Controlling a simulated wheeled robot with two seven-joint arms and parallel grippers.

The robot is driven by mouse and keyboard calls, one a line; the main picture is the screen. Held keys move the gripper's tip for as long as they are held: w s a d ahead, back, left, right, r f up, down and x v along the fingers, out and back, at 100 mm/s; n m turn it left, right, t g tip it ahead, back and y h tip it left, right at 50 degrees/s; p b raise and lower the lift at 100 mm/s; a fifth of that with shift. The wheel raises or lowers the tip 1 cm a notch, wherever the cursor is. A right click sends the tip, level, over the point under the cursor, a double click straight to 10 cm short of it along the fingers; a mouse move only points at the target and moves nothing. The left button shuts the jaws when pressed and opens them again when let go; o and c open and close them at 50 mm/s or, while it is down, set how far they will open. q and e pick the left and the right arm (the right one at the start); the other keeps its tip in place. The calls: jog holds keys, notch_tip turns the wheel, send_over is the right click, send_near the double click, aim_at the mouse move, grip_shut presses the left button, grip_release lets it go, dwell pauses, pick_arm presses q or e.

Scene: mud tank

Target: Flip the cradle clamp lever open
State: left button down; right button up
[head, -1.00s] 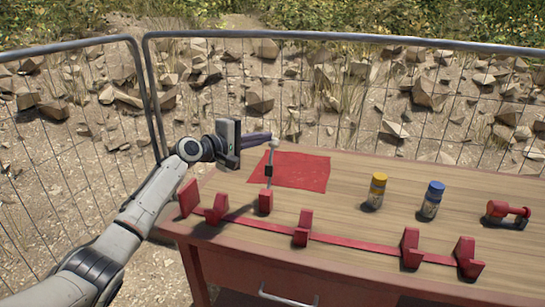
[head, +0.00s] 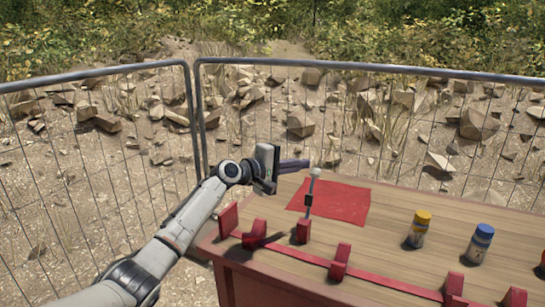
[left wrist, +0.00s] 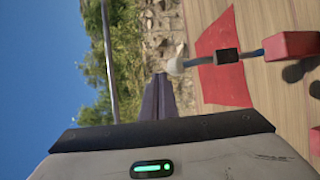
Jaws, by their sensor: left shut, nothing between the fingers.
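The clamp lever (head: 309,196) is a thin rod with a pale round knob (head: 315,172) on top and a dark collar. It stands nearly upright from a red block (head: 303,231) near the table's left end. My left gripper (head: 306,164) is shut and empty. Its dark fingers lie beside the knob, pointing right; I cannot tell whether they touch it. In the left wrist view, the fingers (left wrist: 158,92) end close to the knob (left wrist: 174,67), and the lever runs right to the red block (left wrist: 292,45). My right gripper is not in view.
A red rail (head: 380,282) with several upright red brackets runs along the front of the wooden table (head: 390,240). A red mat (head: 345,205) lies behind the lever. Yellow-capped (head: 419,230) and blue-capped (head: 480,243) bottles stand to the right. A mesh fence (head: 370,72) stands behind.

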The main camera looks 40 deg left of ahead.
pick_arm(q)
jog(key=s+a+r, duration=0.3)
jog(key=s+r, duration=0.4)
jog(key=s, duration=0.2)
jog(key=shift+a, duration=0.4)
